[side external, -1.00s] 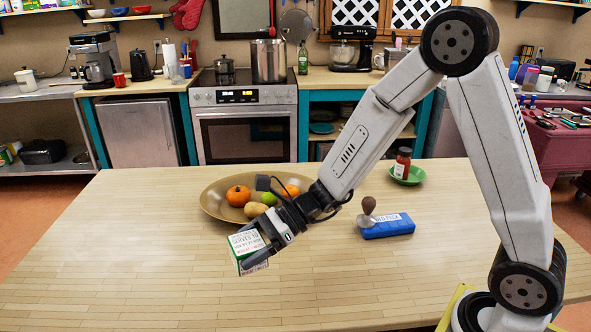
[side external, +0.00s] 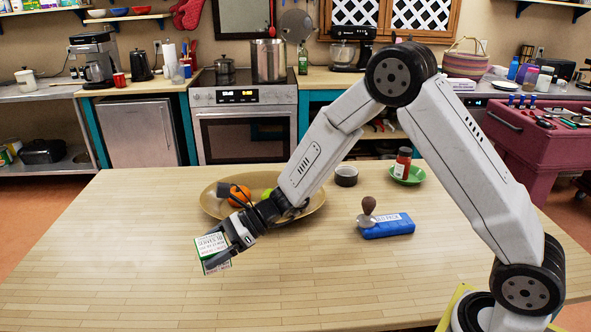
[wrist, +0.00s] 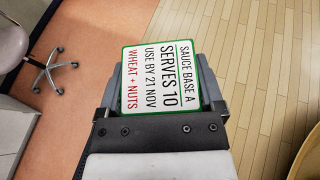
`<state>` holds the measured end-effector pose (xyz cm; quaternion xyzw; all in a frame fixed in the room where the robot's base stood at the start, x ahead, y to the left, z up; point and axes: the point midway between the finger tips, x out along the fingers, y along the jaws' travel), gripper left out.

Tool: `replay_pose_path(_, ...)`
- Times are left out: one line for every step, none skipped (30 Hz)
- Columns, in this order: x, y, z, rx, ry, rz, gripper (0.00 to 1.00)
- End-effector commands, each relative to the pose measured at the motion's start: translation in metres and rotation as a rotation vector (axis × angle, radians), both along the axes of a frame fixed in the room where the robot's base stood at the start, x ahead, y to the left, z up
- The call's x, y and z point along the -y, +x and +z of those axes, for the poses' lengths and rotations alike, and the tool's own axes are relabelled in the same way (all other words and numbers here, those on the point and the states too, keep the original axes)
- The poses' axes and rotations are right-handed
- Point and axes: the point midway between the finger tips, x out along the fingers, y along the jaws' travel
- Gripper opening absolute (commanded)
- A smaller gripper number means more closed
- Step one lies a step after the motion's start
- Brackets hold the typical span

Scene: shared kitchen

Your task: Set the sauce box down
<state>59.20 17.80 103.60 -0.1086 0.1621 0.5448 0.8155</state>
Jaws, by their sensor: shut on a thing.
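The sauce box (side external: 211,252) is white with green edges and printed text. In the wrist view the sauce box (wrist: 161,76) reads "SAUCE BASE A, SERVES 10, USE BY 21 NOV, WHEAT + NUTS". My gripper (side external: 228,240) is shut on it, and its jaws (wrist: 163,100) lie on either side of the box in the wrist view. The box is over the left part of the wooden table (side external: 110,270). I cannot tell for sure how far its underside is above the tabletop.
A wide bowl of fruit (side external: 310,205) stands just behind my gripper. The table's front left is clear.

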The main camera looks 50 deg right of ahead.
Motion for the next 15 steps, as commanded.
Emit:
replay_pose_path(-0.003, 0.007, -0.004, 0.000, 0.000, 0.001, 0.17)
replay_pose_path(-0.004, 0.010, -0.006, 0.000, 0.000, 0.001, 0.17)
replay_pose_path(-0.005, 0.013, -0.011, -0.003, 0.000, 0.001, 0.17)
replay_pose_path(-0.005, 0.015, -0.014, -0.002, 0.001, 0.001, 0.17)
replay_pose_path(-0.006, 0.018, -0.017, -0.002, 0.001, 0.000, 0.17)
replay_pose_path(-0.007, 0.021, -0.021, -0.002, 0.001, 0.000, 0.17)
replay_pose_path(-0.008, 0.024, -0.024, -0.002, 0.001, 0.000, 0.17)
replay_pose_path(-0.008, 0.026, -0.027, -0.002, 0.001, 0.000, 0.17)
replay_pose_path(-0.009, 0.030, -0.031, -0.001, 0.000, 0.001, 0.17)
replay_pose_path(-0.010, 0.032, -0.034, -0.001, 0.000, 0.001, 0.17)
replay_pose_path(-0.011, 0.034, -0.037, -0.001, 0.000, 0.001, 0.17)
replay_pose_path(-0.012, 0.037, -0.041, -0.001, 0.000, 0.001, 0.17)
replay_pose_path(-0.012, 0.039, -0.044, -0.001, 0.001, 0.001, 0.17)
replay_pose_path(-0.013, 0.041, -0.047, -0.001, 0.001, 0.001, 0.17)
replay_pose_path(-0.013, 0.044, -0.049, -0.001, 0.001, 0.001, 0.17)
